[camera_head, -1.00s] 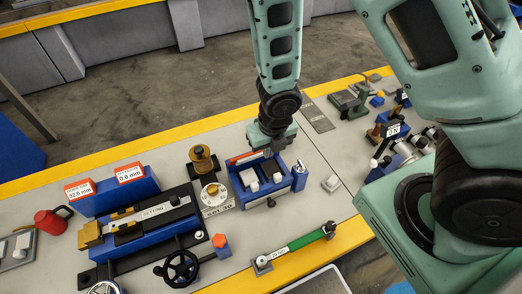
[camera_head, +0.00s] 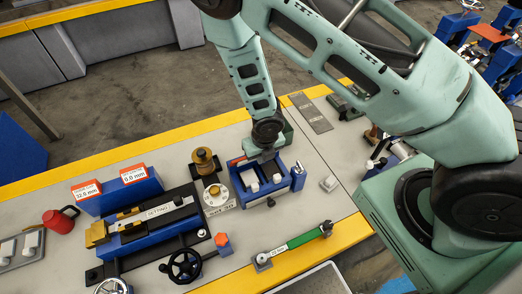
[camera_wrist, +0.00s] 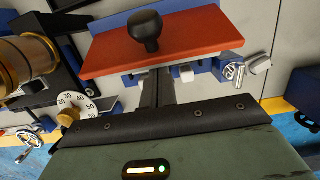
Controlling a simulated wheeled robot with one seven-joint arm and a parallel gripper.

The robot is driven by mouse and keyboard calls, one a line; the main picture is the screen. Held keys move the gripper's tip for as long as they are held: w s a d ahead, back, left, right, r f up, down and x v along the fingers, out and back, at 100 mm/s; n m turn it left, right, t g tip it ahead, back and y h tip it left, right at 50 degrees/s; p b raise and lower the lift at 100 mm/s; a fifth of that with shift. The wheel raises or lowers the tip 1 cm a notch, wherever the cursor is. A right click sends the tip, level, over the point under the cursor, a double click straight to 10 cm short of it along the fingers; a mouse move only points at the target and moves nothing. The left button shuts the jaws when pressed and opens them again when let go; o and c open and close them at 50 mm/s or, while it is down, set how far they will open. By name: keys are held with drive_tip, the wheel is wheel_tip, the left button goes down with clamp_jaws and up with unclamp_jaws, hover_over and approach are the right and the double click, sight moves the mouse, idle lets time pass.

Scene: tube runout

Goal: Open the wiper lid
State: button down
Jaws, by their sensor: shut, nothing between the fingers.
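The wiper lid is an orange-red panel with a black knob. In the wrist view the lid (camera_wrist: 190,38) shows its knob side, above the fingers. In the head view only a strip of the lid (camera_head: 237,161) shows, raised at the back edge of the blue wiper box (camera_head: 290,183). The box is open at the top, with white blocks (camera_head: 252,187) inside. My gripper (camera_head: 265,157) is at the box's back edge, behind the lid. In the wrist view my gripper (camera_wrist: 158,90) has its fingers together and empty, close to the lid; contact cannot be told.
A dial (camera_head: 216,195) and brass-coloured post (camera_head: 204,161) stand just left of the box. A blue setting fixture (camera_head: 150,228) lies further left. A green-handled tool (camera_head: 300,241) lies in front. A small pale block (camera_head: 329,183) sits right, with bare bench around it.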

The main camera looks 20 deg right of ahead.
drive_tip(key=shift+w+r, duration=0.1)
drive_tip(key=shift+w, duration=0.15)
drive_tip(key=shift+w+r, duration=0.15)
drive_tip(key=shift+w+d+r+p, duration=0.1)
drive_tip(key=shift+w+r+p, duration=0.3)
drive_tip(key=shift+w, duration=0.45)
drive_tip(key=shift+w+r+p, duration=0.4)
drive_tip(key=shift+w, duration=0.4)
drive_tip(key=shift+w+r+p, duration=0.2)
drive_tip(key=shift+w+p, duration=0.45)
drive_tip(key=shift+w, duration=0.2)
drive_tip(key=shift+f, duration=0.15)
drive_tip(key=shift+s, duration=0.1)
